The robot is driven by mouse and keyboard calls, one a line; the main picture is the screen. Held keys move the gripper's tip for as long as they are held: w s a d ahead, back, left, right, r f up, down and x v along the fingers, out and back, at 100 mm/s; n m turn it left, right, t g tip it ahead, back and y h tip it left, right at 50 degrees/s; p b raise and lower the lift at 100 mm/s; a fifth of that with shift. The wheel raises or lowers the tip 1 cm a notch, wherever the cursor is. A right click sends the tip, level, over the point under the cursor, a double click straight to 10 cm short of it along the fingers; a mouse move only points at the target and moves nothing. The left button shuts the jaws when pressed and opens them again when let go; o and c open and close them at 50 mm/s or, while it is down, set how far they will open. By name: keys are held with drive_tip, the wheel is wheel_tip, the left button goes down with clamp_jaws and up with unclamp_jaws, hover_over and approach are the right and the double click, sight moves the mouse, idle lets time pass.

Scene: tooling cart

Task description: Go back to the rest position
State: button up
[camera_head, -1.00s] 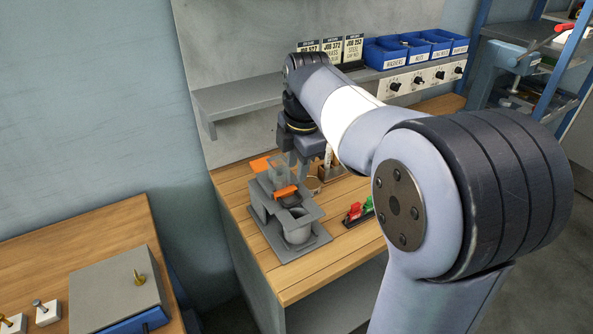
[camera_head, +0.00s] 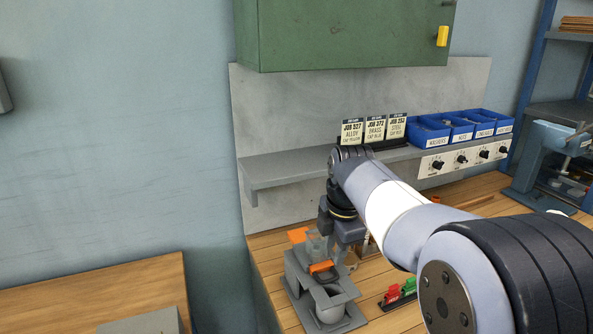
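My arm reaches in from the right over the wooden cart top (camera_head: 265,258). My gripper (camera_head: 348,236) hangs at its far end, pointing down, just behind and above a grey fixture (camera_head: 300,282) with an orange part (camera_head: 321,267) and a clear block on it. The gripper's fingertips are small and partly hidden, so I cannot tell whether they are open or hold anything. A grey cup-like holder (camera_head: 330,309) is at the front of the fixture.
A grey shelf (camera_head: 285,170) behind carries job cards (camera_head: 375,130) and blue bins (camera_head: 462,127). A green cabinet (camera_head: 340,35) hangs above. Red and green pieces (camera_head: 400,290) sit right of the fixture. Another wooden bench (camera_head: 95,292) stands at left.

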sight(330, 279)
drive_tip(key=f, duration=0.5)
drive_tip(key=w+f, duration=0.1)
drive_tip(key=f, duration=0.2)
drive_tip(key=shift+a+f, duration=0.1)
drive_tip(key=shift+a, duration=0.1)
drive_tip(key=shift+s+d+f, duration=0.1)
drive_tip(key=shift+f, duration=0.25)
drive_tip(key=shift+s+d, duration=0.3)
drive_tip(key=shift+s, duration=0.65)
drive_tip(key=shift+r, duration=0.1)
drive_tip(key=shift+w, duration=0.15)
